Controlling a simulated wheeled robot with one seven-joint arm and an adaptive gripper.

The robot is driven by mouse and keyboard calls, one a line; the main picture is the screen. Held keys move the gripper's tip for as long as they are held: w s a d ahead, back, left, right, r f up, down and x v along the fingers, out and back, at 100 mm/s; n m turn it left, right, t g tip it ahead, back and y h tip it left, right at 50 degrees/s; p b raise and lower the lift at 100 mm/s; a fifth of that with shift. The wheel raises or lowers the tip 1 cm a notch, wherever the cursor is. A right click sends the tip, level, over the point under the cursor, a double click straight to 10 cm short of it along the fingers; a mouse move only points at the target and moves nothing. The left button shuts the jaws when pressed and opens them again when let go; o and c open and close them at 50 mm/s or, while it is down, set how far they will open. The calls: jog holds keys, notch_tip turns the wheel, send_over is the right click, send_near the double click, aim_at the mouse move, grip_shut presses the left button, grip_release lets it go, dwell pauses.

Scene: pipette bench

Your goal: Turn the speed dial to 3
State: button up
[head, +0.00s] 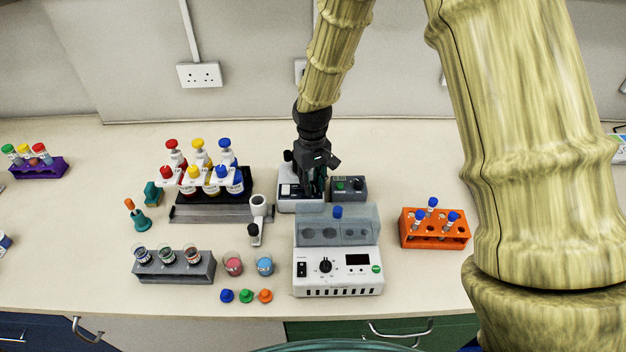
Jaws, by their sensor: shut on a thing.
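My gripper (315,187) points down at the back middle of the bench, over the right part of a small white device (287,205) with a dark top. Its fingers are shut on the speed dial there. The fingers hide the dial, so its pointer and scale marks cannot be read. A small dark grey box (349,189) with a green button and a black knob stands just right of the fingers.
A white block unit (338,283) with a clear lid, a black knob and a display stands in front. A bottle rack (210,208) is left, an orange tube rack (434,240) right. A white pipette-like stand (258,208) is close on the left.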

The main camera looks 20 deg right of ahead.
aim_at(313, 184)
jog(key=shift+n+p, duration=0.3)
jog(key=shift+n, duration=1.9)
jog(key=o, duration=0.8)
notch_tip(313, 184, up, 12)
